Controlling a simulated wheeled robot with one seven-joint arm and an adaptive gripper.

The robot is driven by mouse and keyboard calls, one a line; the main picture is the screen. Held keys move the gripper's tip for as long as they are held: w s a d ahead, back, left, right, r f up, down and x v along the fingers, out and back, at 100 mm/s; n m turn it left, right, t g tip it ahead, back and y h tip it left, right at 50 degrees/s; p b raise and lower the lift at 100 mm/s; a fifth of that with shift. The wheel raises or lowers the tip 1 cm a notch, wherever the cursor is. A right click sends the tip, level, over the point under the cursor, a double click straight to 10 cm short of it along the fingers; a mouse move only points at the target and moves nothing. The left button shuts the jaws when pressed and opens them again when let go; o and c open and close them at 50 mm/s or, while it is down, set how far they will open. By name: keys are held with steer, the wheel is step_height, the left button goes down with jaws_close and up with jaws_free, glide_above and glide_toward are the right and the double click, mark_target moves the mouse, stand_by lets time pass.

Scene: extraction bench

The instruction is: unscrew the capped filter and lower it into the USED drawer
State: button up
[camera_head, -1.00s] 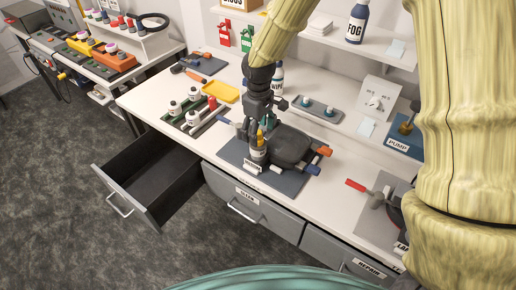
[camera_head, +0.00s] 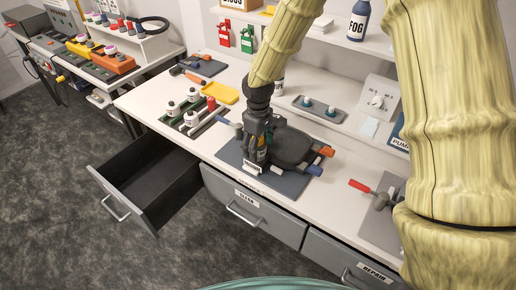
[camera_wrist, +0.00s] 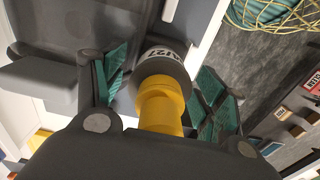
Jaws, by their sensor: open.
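The capped filter stands upright on the dark mat (camera_head: 290,188) beside a dark rounded body with orange and blue ends (camera_head: 292,148). In the wrist view, the filter (camera_wrist: 158,67) shows a yellow cap, a grey collar and part of a label. My gripper (camera_head: 257,158) is lowered over the filter. Its teal-padded fingers stand apart on either side of it in the wrist view (camera_wrist: 160,95), with gaps visible. In the head view my gripper hides most of the filter. An open, empty drawer (camera_head: 150,185) juts out at the left; I cannot read a label on it.
A closed drawer marked CLEAN (camera_head: 245,208) and one marked REPAIR (camera_head: 360,270) lie under the bench. A red-handled tool (camera_head: 360,186) lies at the right.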

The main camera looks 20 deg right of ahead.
steer(key=m, duration=0.3)
steer(key=shift+m+p, duration=0.3)
steer(key=m+p, duration=0.1)
steer(key=m, duration=0.3)
steer(key=shift+r, duration=0.1)
steer(key=m+p, duration=0.1)
steer(key=m, duration=0.4)
steer(key=shift+m+p, duration=0.35)
steer(key=shift+m, duration=0.85)
